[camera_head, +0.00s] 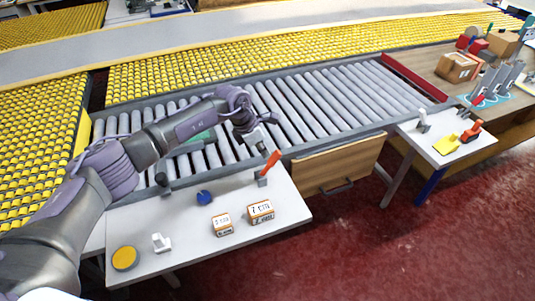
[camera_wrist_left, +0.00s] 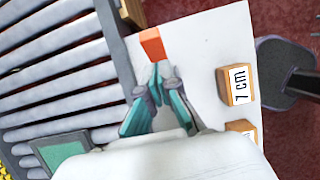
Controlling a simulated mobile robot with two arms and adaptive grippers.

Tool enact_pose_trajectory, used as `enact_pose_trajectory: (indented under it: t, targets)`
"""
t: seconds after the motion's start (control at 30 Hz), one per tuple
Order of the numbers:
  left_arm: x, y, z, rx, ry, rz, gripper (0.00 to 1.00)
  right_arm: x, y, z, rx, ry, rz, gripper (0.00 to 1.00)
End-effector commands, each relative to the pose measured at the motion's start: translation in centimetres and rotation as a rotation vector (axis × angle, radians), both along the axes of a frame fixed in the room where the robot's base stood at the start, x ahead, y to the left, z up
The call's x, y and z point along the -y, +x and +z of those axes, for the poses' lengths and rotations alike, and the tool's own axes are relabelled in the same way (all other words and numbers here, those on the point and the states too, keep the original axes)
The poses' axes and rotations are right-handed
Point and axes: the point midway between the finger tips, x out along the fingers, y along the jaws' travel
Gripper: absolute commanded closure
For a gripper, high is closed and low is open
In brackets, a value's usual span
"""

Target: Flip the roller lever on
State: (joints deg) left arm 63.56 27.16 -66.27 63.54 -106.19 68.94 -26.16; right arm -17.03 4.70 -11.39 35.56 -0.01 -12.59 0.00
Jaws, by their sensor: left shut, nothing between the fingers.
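The lever with the orange-red handle (camera_head: 271,162) stands on a small grey base at the right back part of the white table, beside the rollers. Its handle leans up and to the right. In the left wrist view its orange end (camera_wrist_left: 153,45) shows just beyond my fingertips. My left gripper (camera_head: 266,147) is shut and empty, above and just behind the handle in the head view. It also shows in the left wrist view (camera_wrist_left: 160,78), fingers together; I cannot tell whether it touches the handle. My right gripper is not in view.
The white table (camera_head: 180,243) carries two labelled boxes (camera_head: 261,212), a blue knob (camera_head: 205,197), a yellow disc (camera_head: 124,258) and a white fitting (camera_head: 161,243). The roller conveyor (camera_head: 310,100) lies behind. A drawer (camera_head: 335,163) stands right.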

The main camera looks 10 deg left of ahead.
Motion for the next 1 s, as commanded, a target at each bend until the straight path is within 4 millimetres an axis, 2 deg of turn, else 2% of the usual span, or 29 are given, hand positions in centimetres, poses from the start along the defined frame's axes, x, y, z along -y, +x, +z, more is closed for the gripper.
enact_pose_trajectory:
  t: [0.03,0.1,0.27,0.5,0.67,1.0]
  targets:
    - [-0.7,0.1,1.0,0.003,0.002,0.002,1.0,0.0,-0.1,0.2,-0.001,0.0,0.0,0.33]
    - [-0.8,-0.1,2.5,0.006,0.001,-0.001,1.0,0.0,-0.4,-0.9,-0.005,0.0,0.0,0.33]
    - [-1.4,-0.4,6.0,0.005,0.002,0.001,1.0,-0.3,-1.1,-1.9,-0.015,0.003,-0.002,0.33]
    - [-1.9,-0.8,9.4,0.001,0.003,0.003,1.0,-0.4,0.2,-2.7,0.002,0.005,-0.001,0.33]
    - [-2.0,-0.9,10.2,-0.001,0.004,0.002,1.0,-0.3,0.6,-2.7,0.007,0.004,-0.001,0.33]
    - [-2.0,-0.9,10.2,-0.002,0.003,0.002,1.0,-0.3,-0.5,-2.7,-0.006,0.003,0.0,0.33]
